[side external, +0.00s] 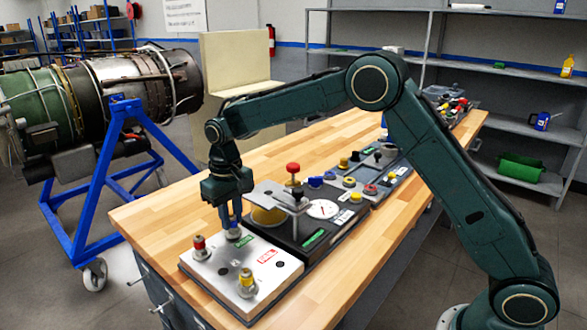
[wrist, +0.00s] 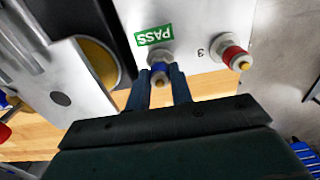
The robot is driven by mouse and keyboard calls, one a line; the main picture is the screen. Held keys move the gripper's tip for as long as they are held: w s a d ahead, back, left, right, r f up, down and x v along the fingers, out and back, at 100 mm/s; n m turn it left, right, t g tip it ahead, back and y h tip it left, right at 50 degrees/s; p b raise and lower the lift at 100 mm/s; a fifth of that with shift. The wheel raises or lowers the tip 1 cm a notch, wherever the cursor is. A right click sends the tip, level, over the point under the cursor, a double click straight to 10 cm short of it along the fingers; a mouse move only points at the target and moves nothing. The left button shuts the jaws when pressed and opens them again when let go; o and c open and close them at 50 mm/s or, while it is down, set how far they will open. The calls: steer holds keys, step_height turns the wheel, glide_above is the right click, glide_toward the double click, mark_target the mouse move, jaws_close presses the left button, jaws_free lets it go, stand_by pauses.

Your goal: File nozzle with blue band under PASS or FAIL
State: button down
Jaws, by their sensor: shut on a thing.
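The nozzle with the blue band (wrist: 159,70) is between the two fingers of my gripper (wrist: 163,88), which is shut on it. In the side view my gripper (side external: 231,222) points down at the far edge of the white plate (side external: 205,268), with the nozzle (side external: 233,234) low at its tips. The nozzle is beside the green PASS label (wrist: 153,36). I cannot tell whether its base is fully seated in the plate. The red FAIL label (side external: 268,256) is on the same plate, near an empty dark hole (side external: 279,264).
A red-banded nozzle (side external: 200,247) and a yellow-banded nozzle (side external: 246,283) stand on the white plate. A black gauge unit (side external: 313,238) with a metal arm, red knob (side external: 293,168) and dial (side external: 322,208) adjoins it. More nozzles stand behind. The front wooden bench (side external: 345,270) is clear.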

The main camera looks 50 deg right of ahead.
mark_target(232, 216)
steer(key=shift+s+f, duration=0.1)
steer(key=shift+f, duration=0.5)
steer(key=c, duration=1)
jaws_free()
steer(key=shift+r, duration=0.15)
steer(key=shift+r, duration=0.2)
steer(key=shift+r, duration=3.4)
